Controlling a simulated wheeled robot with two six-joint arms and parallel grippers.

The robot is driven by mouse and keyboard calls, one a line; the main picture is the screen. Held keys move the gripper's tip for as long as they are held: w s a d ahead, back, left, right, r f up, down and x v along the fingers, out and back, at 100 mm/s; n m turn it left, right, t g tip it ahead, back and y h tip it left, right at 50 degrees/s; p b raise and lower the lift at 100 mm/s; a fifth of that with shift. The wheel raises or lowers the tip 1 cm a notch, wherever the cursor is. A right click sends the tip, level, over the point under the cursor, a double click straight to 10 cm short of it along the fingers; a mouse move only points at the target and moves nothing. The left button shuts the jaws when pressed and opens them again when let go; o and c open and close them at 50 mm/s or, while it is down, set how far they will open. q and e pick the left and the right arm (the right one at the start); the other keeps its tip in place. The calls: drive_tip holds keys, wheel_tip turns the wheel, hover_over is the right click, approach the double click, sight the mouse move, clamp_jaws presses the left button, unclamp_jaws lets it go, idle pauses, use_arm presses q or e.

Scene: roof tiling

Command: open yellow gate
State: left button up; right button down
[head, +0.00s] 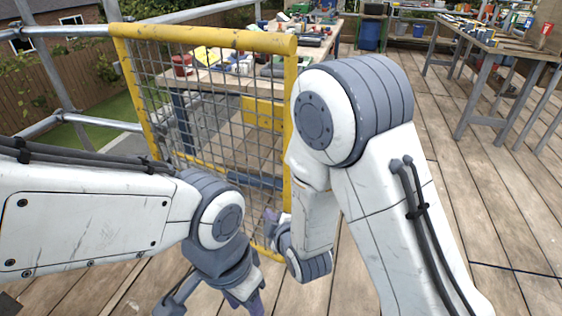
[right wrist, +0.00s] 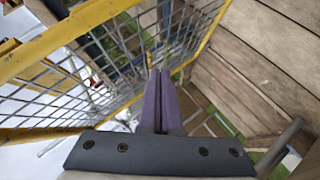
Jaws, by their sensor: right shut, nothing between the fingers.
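The yellow gate (head: 205,36), a yellow tube frame filled with grey wire mesh, stands upright left of centre in the head view. In the right wrist view its yellow frame (right wrist: 62,38) and mesh cross the upper left. My right gripper (right wrist: 160,76) is shut and empty, its purple fingers together over the gate's mesh near a yellow bar. In the head view the right gripper (head: 272,218) is low by the gate's right upright, partly hidden by my arm. I cannot tell whether it touches the gate. My left gripper (head: 250,303) hangs at the bottom edge, fingertips cut off.
Grey scaffold rails (head: 85,121) run at the left of the gate. A cluttered workbench (head: 190,80) stands behind the mesh. Another table (head: 505,45) with items is at the back right, with a blue bin (head: 369,35) farther back. The plank deck (head: 500,200) is clear at right.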

drive_tip(key=w+d+r+n+t+p, duration=0.1)
drive_tip(key=d+r+n+t+p, duration=0.15)
drive_tip(key=d+n+t, duration=0.2)
drive_tip(key=t, duration=0.1)
approach(278, 162)
drive_tip(key=w+a, duration=0.2)
drive_tip(key=a, duration=0.1)
drive_tip(key=w, duration=0.1)
drive_tip(key=w+d, duration=0.1)
drive_tip(key=shift+w+n+b, duration=0.35)
drive_tip(key=shift+b, duration=0.05)
use_arm(q)
drive_tip(key=shift+r, duration=1.15)
use_arm(e)
drive_tip(key=shift+w+d, duration=0.3)
drive_tip(key=shift+w, duration=0.25)
